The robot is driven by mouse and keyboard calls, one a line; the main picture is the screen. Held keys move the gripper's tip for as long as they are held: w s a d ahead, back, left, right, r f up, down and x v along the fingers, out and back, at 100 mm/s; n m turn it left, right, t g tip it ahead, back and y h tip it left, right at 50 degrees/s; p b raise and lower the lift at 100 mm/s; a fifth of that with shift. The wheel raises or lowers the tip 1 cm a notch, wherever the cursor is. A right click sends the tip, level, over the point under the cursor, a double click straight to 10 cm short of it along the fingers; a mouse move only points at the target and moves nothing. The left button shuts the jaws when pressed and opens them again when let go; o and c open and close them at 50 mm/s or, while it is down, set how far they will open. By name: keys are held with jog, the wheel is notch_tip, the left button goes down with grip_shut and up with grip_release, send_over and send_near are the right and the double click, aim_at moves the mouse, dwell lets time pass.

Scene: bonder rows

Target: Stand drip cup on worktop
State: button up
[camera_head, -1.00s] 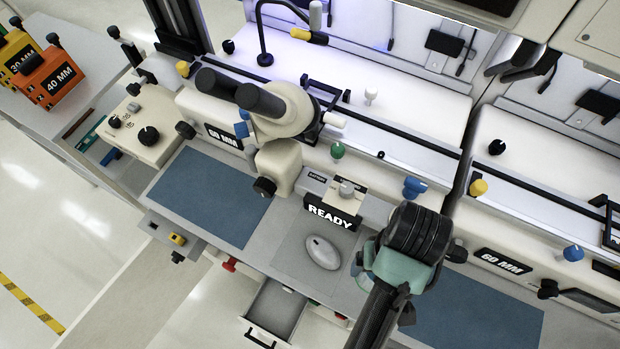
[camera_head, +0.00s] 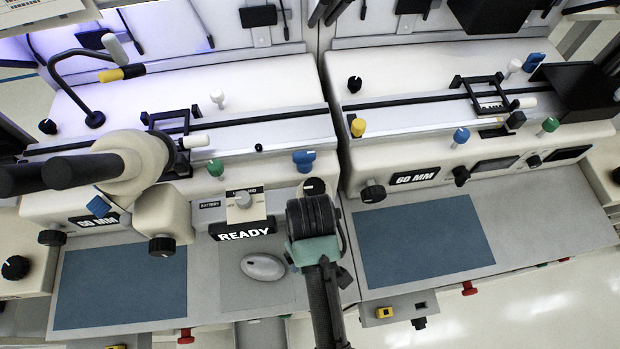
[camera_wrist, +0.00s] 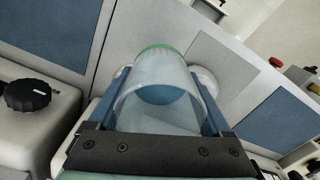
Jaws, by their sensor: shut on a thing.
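The drip cup (camera_wrist: 160,75) is a clear, pale cup with a green band at its far end. In the wrist view it sits between the two blue fingers of my gripper (camera_wrist: 162,100), which is shut on it. A blue round patch shows through the cup; I cannot tell if it is inside or behind. In the head view my wrist hides most of the cup. I cannot tell whether the cup touches the worktop.
Blue mats lie left (camera_head: 120,285) and right (camera_head: 415,240) on the worktop. A white oval object (camera_head: 262,266) lies just left of my arm. Bare worktop shows at far right.

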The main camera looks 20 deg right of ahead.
notch_tip(320, 180, down, 8)
jog(key=shift+f, duration=0.1)
dwell(0.4)
jog(key=o, duration=1.3)
jog(key=shift+f, duration=0.1)
notch_tip(320, 180, up, 11)
jog(key=shift+w+f, duration=0.1)
jog(key=shift+r, duration=0.75)
